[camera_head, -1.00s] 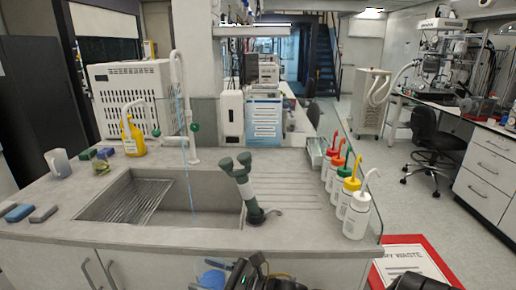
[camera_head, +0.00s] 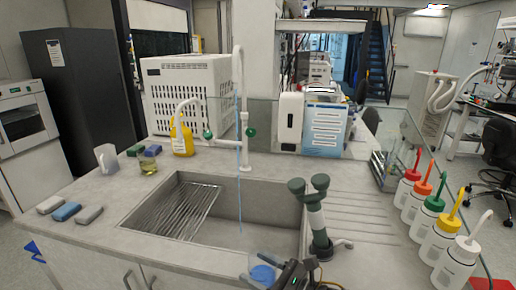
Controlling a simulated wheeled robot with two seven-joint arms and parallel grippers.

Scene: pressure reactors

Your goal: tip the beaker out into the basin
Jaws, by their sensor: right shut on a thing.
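The basin (camera_head: 258,200) is a grey sink set in the counter, with a ribbed metal rack in its left part. A thin blue stream runs down from the tall white tap (camera_head: 239,75) into it. My right gripper (camera_head: 284,272) is at the bottom edge of the picture, in front of the basin. The beaker looks about upright and is on the near side of the basin's front rim. My left gripper is not in view.
Wash bottles (camera_head: 437,236) line the right edge. The ribbed drainer (camera_head: 375,220) is clear.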

